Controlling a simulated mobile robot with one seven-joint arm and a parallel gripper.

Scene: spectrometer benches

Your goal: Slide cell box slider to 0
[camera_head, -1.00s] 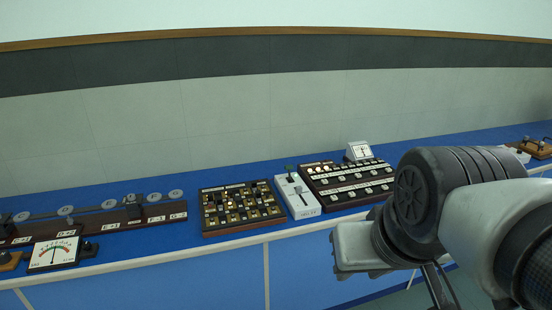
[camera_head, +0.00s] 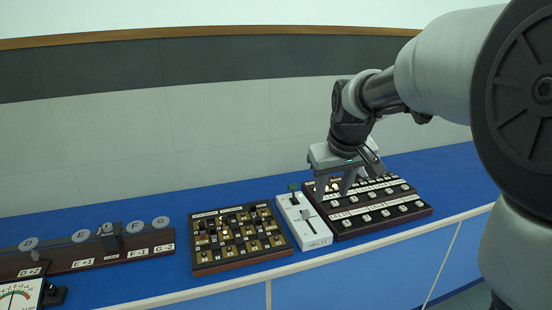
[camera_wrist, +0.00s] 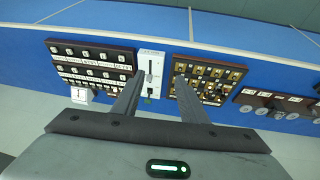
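The cell box (camera_head: 311,232) is a narrow white box on the blue bench, between two dark panels. A slot runs along its top, with a grey slider knob (camera_head: 306,212) partway along it and a small green piece (camera_head: 292,187) at its far end. The box also shows in the wrist view (camera_wrist: 154,60), between my fingers. My gripper (camera_head: 334,191) is above the bench, over the far left part of the right-hand panel and beside the box.
A dark panel with gold squares (camera_head: 238,238) stands left of the box. A dark panel with rows of switches (camera_head: 378,207) stands close on the right. Further left are a dark rail with grey discs (camera_head: 110,250) and a meter (camera_head: 17,298). Bare blue bench lies behind.

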